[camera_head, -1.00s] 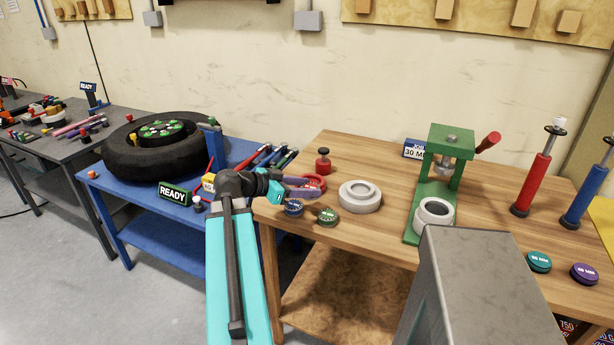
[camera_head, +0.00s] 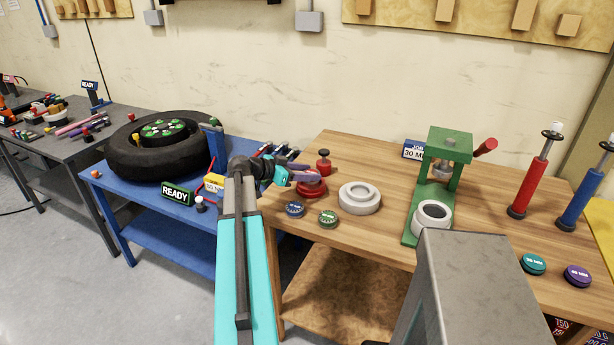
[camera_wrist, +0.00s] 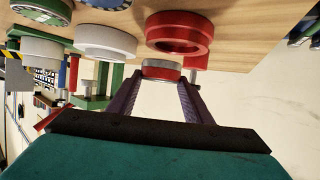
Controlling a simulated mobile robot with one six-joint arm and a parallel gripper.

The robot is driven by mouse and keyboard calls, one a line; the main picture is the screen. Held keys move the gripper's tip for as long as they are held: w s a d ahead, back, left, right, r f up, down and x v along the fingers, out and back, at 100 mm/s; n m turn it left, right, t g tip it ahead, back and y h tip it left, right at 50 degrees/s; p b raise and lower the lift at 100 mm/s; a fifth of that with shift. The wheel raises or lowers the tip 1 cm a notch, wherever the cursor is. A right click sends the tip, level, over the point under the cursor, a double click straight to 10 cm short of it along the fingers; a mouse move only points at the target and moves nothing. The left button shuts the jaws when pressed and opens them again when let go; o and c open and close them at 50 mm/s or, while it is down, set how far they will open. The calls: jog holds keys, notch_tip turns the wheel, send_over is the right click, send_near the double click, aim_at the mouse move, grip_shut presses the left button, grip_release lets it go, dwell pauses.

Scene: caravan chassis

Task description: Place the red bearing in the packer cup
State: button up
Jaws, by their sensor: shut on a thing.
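My gripper (camera_wrist: 160,75) is shut on a small bearing (camera_wrist: 161,70) with a red band and a metal rim, held at the tips of its purple fingers. A wide red ring-shaped cup (camera_wrist: 180,33), apparently the packer cup, stands on the wooden table with an open hollow. It also shows in the head view (camera_head: 310,189), partly behind my gripper (camera_head: 313,178). The bearing is apart from the cup, above and just behind it. The bearing cannot be made out clearly in the head view.
A red knobbed piece (camera_head: 323,161) stands close behind the cup. A grey stepped ring (camera_head: 360,198) is to its right, with blue (camera_head: 294,209) and green (camera_head: 328,218) tins in front. A green press (camera_head: 440,185) stands farther right. Wood between ring and press is clear.

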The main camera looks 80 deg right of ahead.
jog(key=shift+w+d+f, duration=0.1)
jog(key=shift+w+d, duration=0.1)
jog(key=shift+d, duration=1)
jog(key=shift+f+p, duration=0.1)
jog(key=shift+p, duration=0.25)
jog(key=shift+f+p, duration=0.75)
jog(key=shift+f, duration=0.9)
jog(key=shift+f+b, duration=0.25)
jog(key=shift+b, duration=0.2)
jog(key=o, duration=1.2)
jog(key=shift+a, duration=0.1)
jog(key=shift+r+p, duration=0.25)
jog(key=shift+p, duration=0.25)
